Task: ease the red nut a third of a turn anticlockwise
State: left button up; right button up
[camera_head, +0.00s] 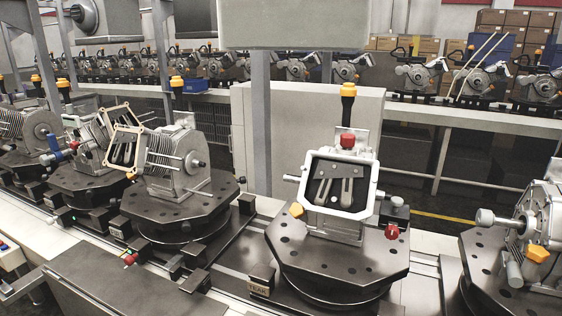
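A red nut-like cap (347,141) sits at the top of the middle fixture, just above a white-framed housing (341,184) and under a black post with an orange top. A second red piece (392,231) sits low on the right side of the same fixture. I cannot tell from the view which of the two is the red nut. The fixture stands on a dark octagonal plate (295,262) with holes. Neither of my grippers shows in this view.
Another fixture plate (150,217) with a finned grey part stands to the left. A plate (478,268) with a grey machine part is at the right edge. A grey pillar (261,125) rises behind.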

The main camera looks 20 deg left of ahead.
aim_at(75, 145)
jog(key=j+u, duration=0.1)
jog(key=u, duration=0.35)
jog(key=i+u, duration=0.1)
jog(key=u, duration=0.75)
jog(key=i+u, duration=0.15)
jog(key=u, duration=0.25)
jog(key=i+j, duration=0.25)
jog(key=j, duration=0.15)
jog(key=i+j, duration=0.2)
jog(key=j, duration=0.2)
jog(key=i+j+z, duration=0.1)
jog(key=i+j, duration=0.35)
jog(key=j, duration=0.35)
jog(key=i+j, duration=0.2)
jog(key=j, duration=0.2)
jog(key=i+j, duration=0.2)
jog(key=j, duration=0.2)
jog(key=z, duration=0.05)
